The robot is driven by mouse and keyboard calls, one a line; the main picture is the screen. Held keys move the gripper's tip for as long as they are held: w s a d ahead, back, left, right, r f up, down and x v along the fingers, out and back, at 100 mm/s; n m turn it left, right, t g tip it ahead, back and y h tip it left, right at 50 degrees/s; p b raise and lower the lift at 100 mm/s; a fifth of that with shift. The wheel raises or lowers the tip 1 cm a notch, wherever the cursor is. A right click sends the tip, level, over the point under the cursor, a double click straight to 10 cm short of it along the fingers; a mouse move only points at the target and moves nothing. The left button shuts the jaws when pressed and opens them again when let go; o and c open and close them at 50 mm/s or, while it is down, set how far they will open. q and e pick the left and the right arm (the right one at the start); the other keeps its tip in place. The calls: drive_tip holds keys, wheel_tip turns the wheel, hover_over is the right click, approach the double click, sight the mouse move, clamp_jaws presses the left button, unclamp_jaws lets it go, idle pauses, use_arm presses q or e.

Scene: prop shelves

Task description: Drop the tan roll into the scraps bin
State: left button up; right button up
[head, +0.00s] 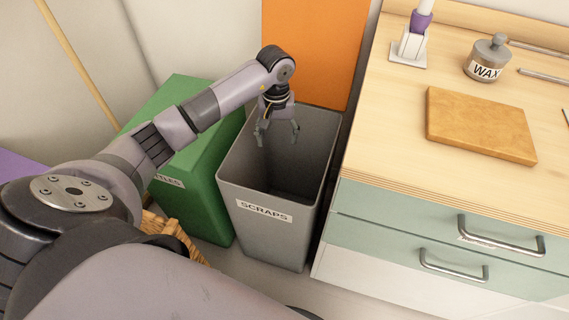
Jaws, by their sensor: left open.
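The grey scraps bin (268,230), with a white "SCRAPS" label, stands on the floor in the middle of the head view, open at the top. My left gripper (277,140) hangs over its opening, pointing down, with its fingers apart and nothing between them. I do not see a tan roll; the lower inside of the bin is dark and partly hidden by its front wall. My right gripper is not in view.
A green bin (203,195) stands left of the scraps bin, and a wicker basket (176,236) is partly behind my arm. At right, a wooden-topped drawer unit (390,150) bears a tan block (480,124) and a wax jar (486,60). An orange panel (315,45) stands behind.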

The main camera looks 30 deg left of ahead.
use_arm(q)
wheel_tip(320, 180, up, 9)
idle(0.3)
drive_tip(key=shift+r, duration=0.1)
